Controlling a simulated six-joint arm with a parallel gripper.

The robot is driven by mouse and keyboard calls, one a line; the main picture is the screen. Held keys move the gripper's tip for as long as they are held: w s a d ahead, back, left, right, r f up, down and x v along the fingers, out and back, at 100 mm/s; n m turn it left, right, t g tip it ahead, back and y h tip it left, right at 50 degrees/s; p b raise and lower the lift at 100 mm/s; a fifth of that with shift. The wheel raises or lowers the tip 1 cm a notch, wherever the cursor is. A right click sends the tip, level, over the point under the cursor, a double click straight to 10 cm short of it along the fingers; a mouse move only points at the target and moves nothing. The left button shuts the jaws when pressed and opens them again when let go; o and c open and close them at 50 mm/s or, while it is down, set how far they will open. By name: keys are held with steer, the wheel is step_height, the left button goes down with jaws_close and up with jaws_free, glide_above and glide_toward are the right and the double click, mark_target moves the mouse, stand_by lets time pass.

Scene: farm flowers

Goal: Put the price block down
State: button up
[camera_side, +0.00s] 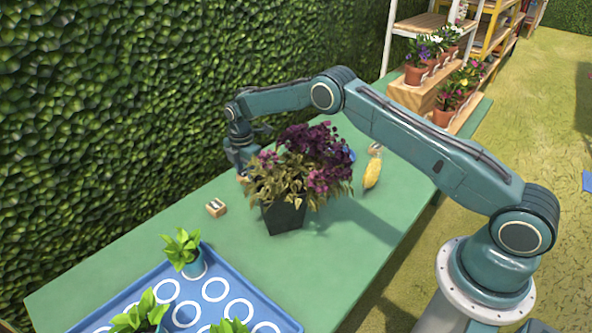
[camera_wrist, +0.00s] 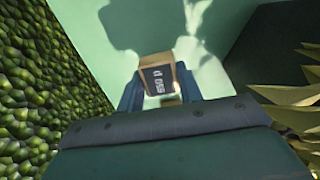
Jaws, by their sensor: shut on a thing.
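The price block (camera_wrist: 157,78) is a small wooden block with a dark label bearing pale writing that reads upside down. My gripper (camera_wrist: 158,92) is shut on it, with one blue-grey finger on each side. In the side view my gripper (camera_side: 243,167) points down at the far left part of the green table, just behind the potted plant. Only a sliver of the held block (camera_side: 241,179) shows there, beside the leaves. I cannot tell whether it touches the table (camera_side: 330,262).
The purple-leaved plant in a dark pot (camera_side: 284,217) stands close to my gripper. Another wooden block (camera_side: 216,207) lies on the table nearer the camera. A blue tray (camera_side: 235,284) with seedlings is in front. A yellow bottle-like thing (camera_side: 372,172) stands right. A hedge (camera_side: 130,110) borders the table.

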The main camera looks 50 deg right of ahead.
mark_target(247, 182)
steer(key=shift+f, duration=2.05)
steer(key=shift+f, duration=0.1)
steer(key=o, duration=1)
steer(key=shift+c, duration=0.2)
step_height(247, 182, up, 12)
steer(key=shift+r, duration=0.15)
